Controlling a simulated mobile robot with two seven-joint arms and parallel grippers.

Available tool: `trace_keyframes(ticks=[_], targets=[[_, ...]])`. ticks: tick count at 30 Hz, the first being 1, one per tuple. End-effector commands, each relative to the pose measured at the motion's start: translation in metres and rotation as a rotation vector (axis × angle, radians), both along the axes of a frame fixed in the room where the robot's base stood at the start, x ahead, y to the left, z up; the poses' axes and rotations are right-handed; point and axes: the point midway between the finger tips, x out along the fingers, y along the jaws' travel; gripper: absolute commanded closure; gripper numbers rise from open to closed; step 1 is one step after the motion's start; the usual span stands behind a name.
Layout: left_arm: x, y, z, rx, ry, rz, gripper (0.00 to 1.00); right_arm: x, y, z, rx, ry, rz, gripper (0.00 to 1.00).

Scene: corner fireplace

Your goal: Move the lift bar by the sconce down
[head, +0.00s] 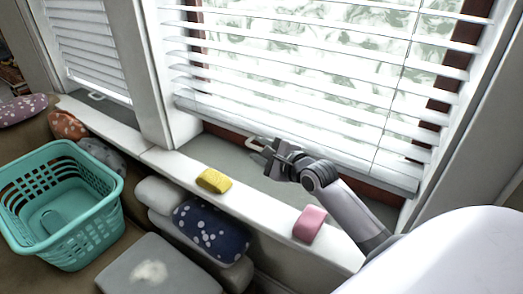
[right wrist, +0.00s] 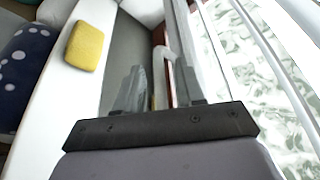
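A small white lift bar (head: 255,144) shows at the foot of the large window, low by the dark red frame. No sconce is in view. My right gripper (head: 266,152) reaches in from the lower right, with its fingertips close beside this bar; I cannot tell whether they touch it. A similar bar (head: 97,95) lies at the smaller left window. My left gripper is not in view.
White blinds (head: 290,85) hang just behind the right gripper. A yellow sponge-like block (head: 214,180) and a pink one (head: 309,223) lie on the white ledge (head: 262,207). A teal basket (head: 62,205) and several cushions (head: 210,232) are below the ledge.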

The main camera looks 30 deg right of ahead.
Motion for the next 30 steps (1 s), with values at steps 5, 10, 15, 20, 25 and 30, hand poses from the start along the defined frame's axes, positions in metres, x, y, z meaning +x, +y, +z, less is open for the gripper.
trace_keyframes(ticks=[5,10,15,20,25,30], targets=[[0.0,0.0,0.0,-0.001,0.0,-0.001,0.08,0.002,0.0,0.0,0.0,0.0,0.0,0.62],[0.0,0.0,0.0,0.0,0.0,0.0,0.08,0.002,0.0,0.0,0.0,0.0,0.0,0.78],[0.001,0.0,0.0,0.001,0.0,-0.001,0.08,0.002,0.0,0.0,0.0,0.0,0.0,1.0],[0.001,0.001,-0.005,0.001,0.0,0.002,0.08,0.002,0.0,-0.011,0.003,0.002,0.0,1.0],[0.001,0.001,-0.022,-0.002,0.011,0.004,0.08,0.002,0.001,-0.055,0.006,0.007,0.0,1.0],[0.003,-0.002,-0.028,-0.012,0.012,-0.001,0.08,0.001,0.001,-0.089,0.004,0.006,0.001,1.0]])
